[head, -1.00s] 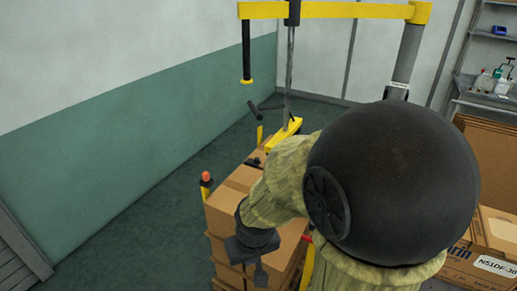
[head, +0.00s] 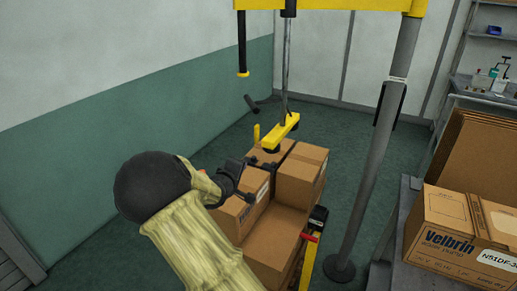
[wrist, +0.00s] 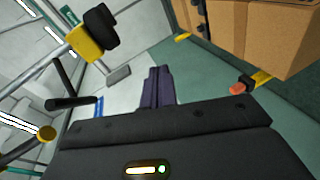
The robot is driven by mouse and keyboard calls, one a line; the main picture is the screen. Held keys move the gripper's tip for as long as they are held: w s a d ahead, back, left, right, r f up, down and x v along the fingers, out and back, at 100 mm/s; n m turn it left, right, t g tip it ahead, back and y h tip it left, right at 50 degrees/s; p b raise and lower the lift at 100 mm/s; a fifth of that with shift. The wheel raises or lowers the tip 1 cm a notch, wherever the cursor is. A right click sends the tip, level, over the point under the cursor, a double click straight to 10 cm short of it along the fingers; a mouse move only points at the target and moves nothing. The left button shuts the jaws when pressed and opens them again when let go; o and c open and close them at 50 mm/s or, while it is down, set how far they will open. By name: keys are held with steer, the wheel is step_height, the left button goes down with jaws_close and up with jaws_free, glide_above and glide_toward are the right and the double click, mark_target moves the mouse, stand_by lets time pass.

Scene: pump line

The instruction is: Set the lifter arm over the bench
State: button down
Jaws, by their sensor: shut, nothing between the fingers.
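The lifter's yellow boom (head: 335,5) runs along the top of the head view from its grey post (head: 385,130). A rod hangs from it to a yellow lifting head (head: 280,132) with dark pads, over the stacked cartons. A dark handle (head: 252,103) sticks out beside the rod. The lifting head (wrist: 88,40) also shows in the wrist view, left of my fingers. My gripper (wrist: 158,88) is shut and empty, apart from the handle (wrist: 70,102). In the head view my wrist is left of the cartons, below the handle. The grey bench (head: 388,255) is at right.
Cartons (head: 270,235) are stacked below the lifting head, close to my gripper. A Velbrin carton (head: 455,235) stands on the bench at right. A black column with a yellow tip (head: 242,45) hangs at the boom's left end. The green floor at left is open.

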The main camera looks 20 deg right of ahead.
steer(key=r+h, duration=0.1)
steer(key=w+r+n+h, duration=0.1)
steer(key=a+r+t+h, duration=0.1)
steer(key=r, duration=0.1)
steer(key=shift+w+n, duration=0.3)
steer(key=shift+w, duration=0.1)
steer(key=p+x, duration=0.1)
steer(key=x, duration=0.9)
steer(key=s, duration=0.1)
steer(key=s+d, duration=0.1)
steer(key=s+p, duration=0.1)
steer(key=shift+s+d+r, duration=0.2)
steer(key=shift+s+d, duration=0.15)
steer(key=shift+s, duration=0.05)
steer(key=shift+a, duration=0.1)
